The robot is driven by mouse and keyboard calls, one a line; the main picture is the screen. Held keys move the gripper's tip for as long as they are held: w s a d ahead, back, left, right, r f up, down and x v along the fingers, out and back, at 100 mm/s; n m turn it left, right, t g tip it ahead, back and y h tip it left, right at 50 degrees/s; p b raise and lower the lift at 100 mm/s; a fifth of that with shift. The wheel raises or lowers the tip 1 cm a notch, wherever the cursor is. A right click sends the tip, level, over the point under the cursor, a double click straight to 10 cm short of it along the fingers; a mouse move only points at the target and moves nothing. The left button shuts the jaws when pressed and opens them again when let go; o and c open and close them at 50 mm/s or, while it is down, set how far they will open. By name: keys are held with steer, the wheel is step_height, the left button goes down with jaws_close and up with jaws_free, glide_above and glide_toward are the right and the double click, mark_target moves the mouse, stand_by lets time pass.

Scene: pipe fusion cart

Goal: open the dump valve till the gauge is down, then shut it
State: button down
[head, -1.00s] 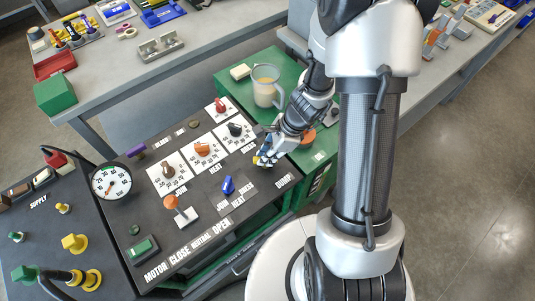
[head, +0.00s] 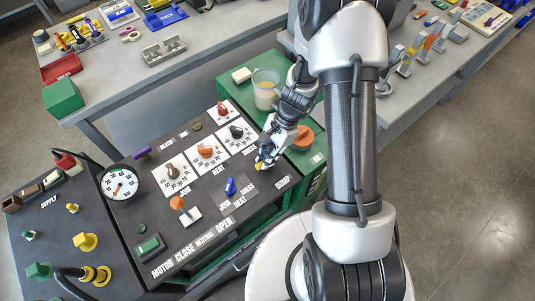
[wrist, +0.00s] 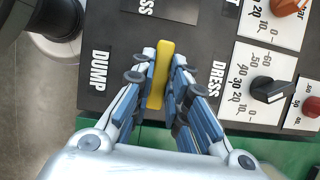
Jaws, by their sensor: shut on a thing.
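The dump valve's yellow handle (wrist: 160,75) stands between the DUMP and DRESS labels in the wrist view, and a bit of it shows in the head view (head: 259,166). My gripper (wrist: 161,72) is shut on it, with fingers on both of its long sides. In the head view, my gripper (head: 264,162) is at the right edge of the black panel, hiding most of the handle. The round white gauge (head: 119,183) stands at the panel's left. Its orange needle lies low on the dial, too small to read exactly.
A blue selector (head: 230,187) and an orange-knobbed lever (head: 177,203) are left of my gripper. Dials line the panel's far side, including a black knob (wrist: 270,90) in the wrist view. A jug (head: 265,90) stands behind on a green top.

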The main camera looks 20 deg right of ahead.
steer(key=shift+n, duration=0.3)
steer(key=c, duration=1.6)
jaws_free()
steer(key=shift+o, duration=0.2)
steer(key=v, duration=1.2)
steer(key=shift+w, duration=0.15)
